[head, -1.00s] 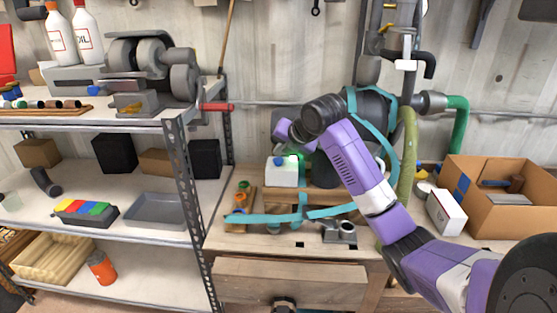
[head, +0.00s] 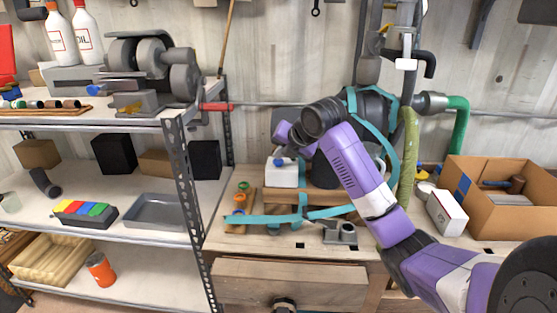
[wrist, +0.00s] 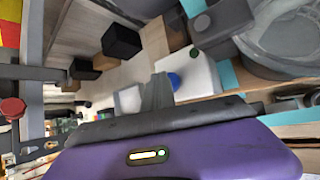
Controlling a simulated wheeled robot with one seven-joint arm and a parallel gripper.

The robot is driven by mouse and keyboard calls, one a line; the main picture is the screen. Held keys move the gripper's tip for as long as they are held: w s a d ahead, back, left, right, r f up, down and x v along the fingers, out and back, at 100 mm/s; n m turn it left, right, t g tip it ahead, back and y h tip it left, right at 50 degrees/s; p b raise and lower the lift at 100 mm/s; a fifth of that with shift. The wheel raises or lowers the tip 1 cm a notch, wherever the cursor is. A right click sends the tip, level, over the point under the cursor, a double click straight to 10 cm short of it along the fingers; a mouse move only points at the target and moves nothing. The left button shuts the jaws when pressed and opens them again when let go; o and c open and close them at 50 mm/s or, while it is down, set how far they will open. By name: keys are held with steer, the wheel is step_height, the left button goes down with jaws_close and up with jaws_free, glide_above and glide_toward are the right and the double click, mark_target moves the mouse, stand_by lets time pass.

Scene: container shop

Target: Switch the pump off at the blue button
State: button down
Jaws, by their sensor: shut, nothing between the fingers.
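A white control box (head: 281,176) stands on the workbench; it also shows in the wrist view (wrist: 203,78). Its blue button (wrist: 173,81) is a round cap, seen in the head view as a small blue spot (head: 279,162). A dark green, unlit round lamp (wrist: 194,53) sits on the box. My gripper (wrist: 158,82) is shut and empty, its fingertips right beside the blue button in the wrist view. I cannot tell whether they touch it. In the head view my wrist is above the box and the fingertips are hard to make out.
A dark cylindrical machine (head: 372,105) with teal straps and a green hose (head: 460,125) stands behind my arm. A metal shelf (head: 185,190) with several items is close on the left. A cardboard box (head: 500,205) and a white carton (head: 446,212) are at the right.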

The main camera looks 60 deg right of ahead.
mark_target(280, 162)
steer(key=shift+r, duration=0.45)
step_height(280, 162, up, 6)
steer(key=p, duration=0.4)
stand_by(0.8)
